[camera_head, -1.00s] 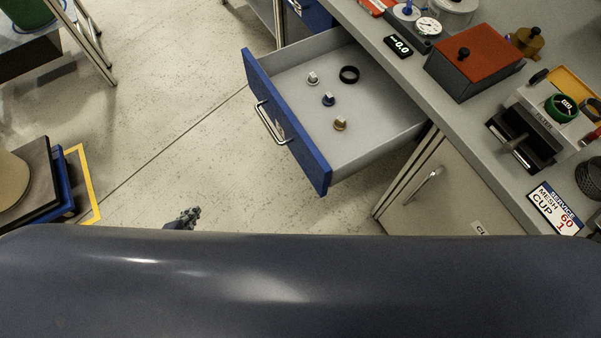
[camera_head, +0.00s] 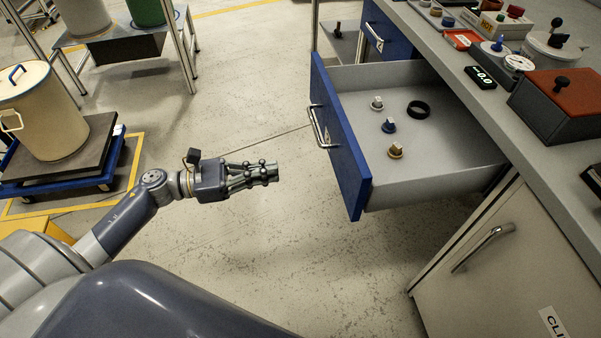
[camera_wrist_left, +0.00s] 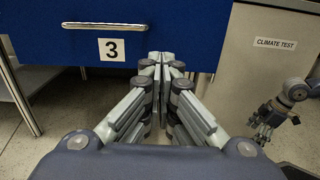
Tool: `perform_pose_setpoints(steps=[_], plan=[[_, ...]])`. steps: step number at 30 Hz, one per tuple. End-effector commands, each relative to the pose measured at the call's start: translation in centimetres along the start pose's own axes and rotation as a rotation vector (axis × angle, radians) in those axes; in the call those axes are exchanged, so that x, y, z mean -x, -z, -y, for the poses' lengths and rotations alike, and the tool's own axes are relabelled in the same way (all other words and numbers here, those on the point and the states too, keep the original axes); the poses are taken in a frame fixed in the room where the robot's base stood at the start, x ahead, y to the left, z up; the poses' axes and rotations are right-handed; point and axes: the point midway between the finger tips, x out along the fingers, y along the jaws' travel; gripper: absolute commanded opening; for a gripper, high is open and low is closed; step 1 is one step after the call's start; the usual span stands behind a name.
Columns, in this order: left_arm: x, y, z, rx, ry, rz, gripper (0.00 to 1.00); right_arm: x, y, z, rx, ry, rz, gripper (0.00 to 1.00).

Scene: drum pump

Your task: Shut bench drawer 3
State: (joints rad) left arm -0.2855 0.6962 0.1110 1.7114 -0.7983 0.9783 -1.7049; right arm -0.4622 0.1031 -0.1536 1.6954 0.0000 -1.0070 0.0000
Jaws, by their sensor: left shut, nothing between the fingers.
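Drawer 3 (camera_head: 343,150) stands pulled out from the bench, its blue front facing left in the head view. In the left wrist view its front (camera_wrist_left: 200,30) carries a "3" label (camera_wrist_left: 112,49) and a bar handle (camera_wrist_left: 104,27). Inside are a black ring (camera_head: 419,109) and three small knobbed pieces, one of them blue (camera_head: 388,125). My left gripper (camera_head: 274,172) is shut and empty, pointing at the drawer front from the left. Its closed tips (camera_wrist_left: 168,58) overlap the front's lower edge in the wrist view; contact is unclear. My right gripper (camera_wrist_left: 267,122) shows small at the right there.
The bench top (camera_head: 440,60) carries a red-lidded box (camera_head: 560,100) and several small items. A cabinet door (camera_head: 500,265) labelled "CLIMATE TEST" in the wrist view is beside the drawer. A drum (camera_head: 40,110) stands on a blue dolly at left. Floor before the drawer is clear.

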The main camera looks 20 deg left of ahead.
Motion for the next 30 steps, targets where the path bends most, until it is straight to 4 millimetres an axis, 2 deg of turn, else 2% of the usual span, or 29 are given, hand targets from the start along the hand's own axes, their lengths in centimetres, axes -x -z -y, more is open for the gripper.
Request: perform_pose_setpoints(steps=[12, 18, 24, 30], plan=[[-8.4, -0.3, -0.1, 0.004, -0.002, 0.005, 0.00, -1.8, -1.6, 0.1, 0.003, 0.002, 0.014, 0.85], [-11.6, -0.3, -0.1, 0.006, -0.003, 0.005, 0.00, -2.8, -2.5, 0.2, 0.004, 0.003, 0.021, 0.85], [-13.0, -0.1, -0.1, 0.007, -0.004, 0.002, 0.00, -3.3, -3.0, 0.2, 0.005, 0.003, 0.024, 0.85], [-13.2, -0.1, -0.1, 0.007, -0.004, 0.002, 0.00, -3.4, -3.1, 0.2, 0.005, 0.003, 0.025, 0.85]])
